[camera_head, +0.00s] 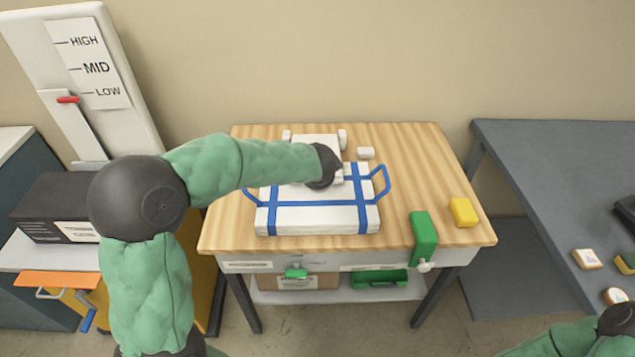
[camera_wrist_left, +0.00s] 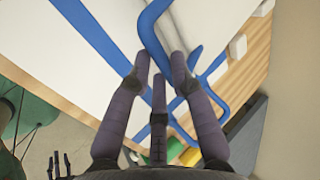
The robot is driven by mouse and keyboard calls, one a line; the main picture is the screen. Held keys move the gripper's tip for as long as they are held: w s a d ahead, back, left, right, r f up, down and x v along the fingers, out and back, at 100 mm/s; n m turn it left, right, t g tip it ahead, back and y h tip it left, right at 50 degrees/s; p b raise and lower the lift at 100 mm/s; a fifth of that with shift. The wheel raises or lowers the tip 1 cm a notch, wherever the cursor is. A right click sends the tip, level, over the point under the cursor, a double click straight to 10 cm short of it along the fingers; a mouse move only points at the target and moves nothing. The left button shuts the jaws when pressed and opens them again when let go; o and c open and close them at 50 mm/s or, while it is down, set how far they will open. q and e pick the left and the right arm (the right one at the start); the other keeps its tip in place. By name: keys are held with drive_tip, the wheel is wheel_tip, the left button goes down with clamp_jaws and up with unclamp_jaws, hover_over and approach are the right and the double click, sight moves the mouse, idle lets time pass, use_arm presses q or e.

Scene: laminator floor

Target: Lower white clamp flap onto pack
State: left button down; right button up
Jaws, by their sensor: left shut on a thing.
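The pack (camera_head: 310,218) is a white slab with blue straps and a blue loop handle at each side. It lies flat on the wooden table top. The white clamp flap (camera_head: 315,143) shows at the back of the pack, between two small white posts; my forearm and wrist hide its front part. In the left wrist view my fingers (camera_wrist_left: 160,80) are close together over white surface, with a blue handle (camera_wrist_left: 152,35) passing by the fingertips.
A green block (camera_head: 423,238) and a yellow block (camera_head: 464,212) stand at the table's right. A small white block (camera_head: 366,153) lies behind the pack. A grey table (camera_head: 560,170) stands to the right. A lever panel (camera_head: 88,68) marked HIGH, MID, LOW stands at the left.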

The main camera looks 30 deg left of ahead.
use_arm(q)
drive_tip(key=f, duration=0.1)
drive_tip(key=s+f, duration=0.1)
drive_tip(key=f, duration=0.1)
drive_tip(key=shift+s+d+g, duration=0.2)
drive_tip(key=shift+d+g, duration=0.1)
drive_tip(key=shift+d, duration=0.05)
drive_tip(key=c, duration=1.1)
unclamp_jaws()
drive_tip(key=shift+w, duration=0.2)
drive_tip(key=shift+r, duration=0.15)
drive_tip(key=shift+r, duration=0.25)
drive_tip(key=v, duration=1.1)
drive_tip(key=shift+r, duration=0.35)
drive_tip(key=shift+s, duration=0.1)
